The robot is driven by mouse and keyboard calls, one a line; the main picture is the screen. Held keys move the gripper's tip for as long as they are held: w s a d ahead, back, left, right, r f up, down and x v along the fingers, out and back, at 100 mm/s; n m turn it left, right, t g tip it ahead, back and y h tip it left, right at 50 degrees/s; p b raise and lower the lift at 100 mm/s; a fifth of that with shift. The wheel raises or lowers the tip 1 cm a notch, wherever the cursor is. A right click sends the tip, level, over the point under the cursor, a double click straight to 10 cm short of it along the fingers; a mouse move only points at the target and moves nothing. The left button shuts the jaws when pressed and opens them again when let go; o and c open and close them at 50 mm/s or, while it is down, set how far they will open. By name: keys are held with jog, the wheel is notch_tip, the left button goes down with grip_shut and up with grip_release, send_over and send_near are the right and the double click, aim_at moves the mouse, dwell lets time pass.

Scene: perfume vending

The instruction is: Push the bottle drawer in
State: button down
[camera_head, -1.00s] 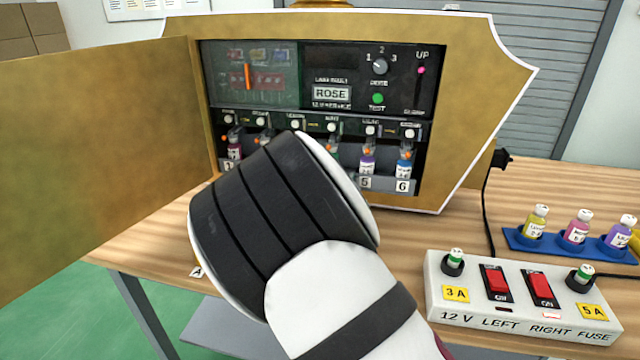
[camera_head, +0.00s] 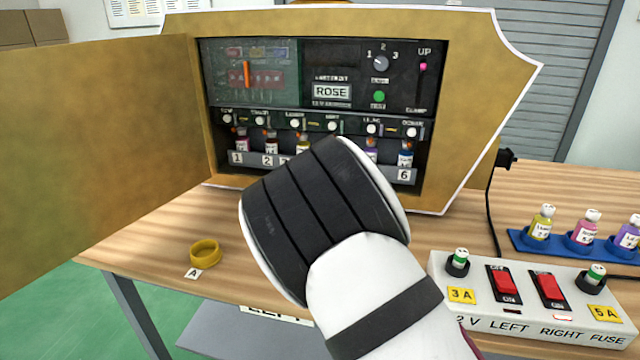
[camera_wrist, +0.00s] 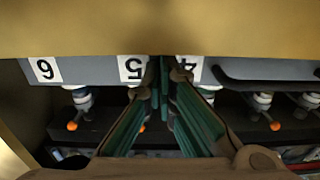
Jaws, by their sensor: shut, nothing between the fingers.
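The bottle drawer is a grey-fronted row (camera_head: 254,164) with number labels, low in the gold machine's opening. Small bottles (camera_head: 405,157) stand in it under the row of valves. It sits well back within the opening; I cannot tell whether it is fully flush. My arm hides its middle in the head view. In the wrist view the drawer front (camera_wrist: 95,70) is upside down, with labels 6, 5 and 4. My gripper (camera_wrist: 165,68) is shut and empty, its fingertips at the drawer front between labels 5 and 4. I cannot tell whether they touch it.
The open gold door (camera_head: 95,150) stands to the left. A yellow ring (camera_head: 205,253) lies by tag A on the table. A white fuse box (camera_head: 525,300) and a blue rack (camera_head: 560,245) of bottles are at right.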

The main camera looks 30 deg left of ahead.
jog(key=shift+p+v, duration=1.25)
jog(key=shift+v, duration=4.8)
jog(key=shift+r, duration=0.1)
